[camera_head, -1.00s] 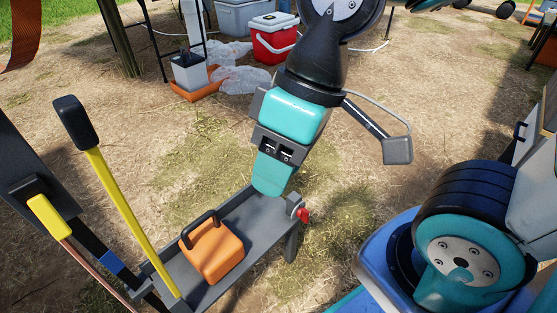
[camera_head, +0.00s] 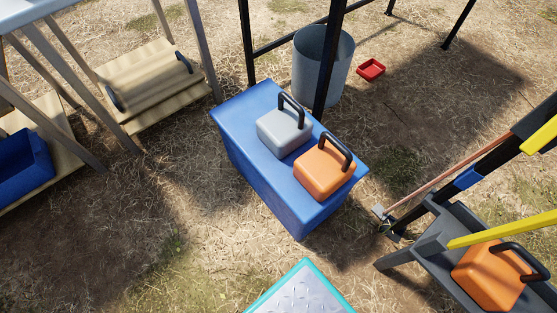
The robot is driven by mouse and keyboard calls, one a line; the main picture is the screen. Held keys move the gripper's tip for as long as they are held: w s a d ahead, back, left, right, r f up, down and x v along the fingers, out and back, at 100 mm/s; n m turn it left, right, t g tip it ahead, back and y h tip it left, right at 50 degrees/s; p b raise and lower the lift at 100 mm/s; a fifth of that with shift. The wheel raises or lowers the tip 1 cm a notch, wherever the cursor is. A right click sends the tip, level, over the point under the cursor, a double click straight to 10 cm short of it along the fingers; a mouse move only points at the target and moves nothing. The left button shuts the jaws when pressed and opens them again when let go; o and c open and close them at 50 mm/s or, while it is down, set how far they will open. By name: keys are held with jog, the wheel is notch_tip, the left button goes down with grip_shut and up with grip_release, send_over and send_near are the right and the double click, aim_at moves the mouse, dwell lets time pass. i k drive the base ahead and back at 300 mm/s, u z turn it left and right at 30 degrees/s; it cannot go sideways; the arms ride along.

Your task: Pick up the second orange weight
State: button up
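An orange weight (camera_head: 324,168) with a black handle stands upright on the near right part of the blue box (camera_head: 240,118). A grey weight (camera_head: 284,130) of the same shape stands beside it, to the left and farther back. Another orange weight (camera_head: 490,276) sits in the dark grey tray (camera_head: 430,246) at the right edge, partly covered by a yellow bar. My gripper is not in view.
A grey bucket (camera_head: 323,68) and black frame legs stand behind the blue box. A small red tray (camera_head: 371,69) lies on the ground. Wooden shelves (camera_head: 160,85) and a blue bin (camera_head: 22,165) are at left. Straw-covered ground left of the box is clear.

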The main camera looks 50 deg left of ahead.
aim_at(326, 166)
jog(key=u, duration=1.1)
jog(key=k, duration=0.55)
jog(key=u, duration=0.65)
jog(key=i, duration=0.5)
jog(key=z, duration=0.05)
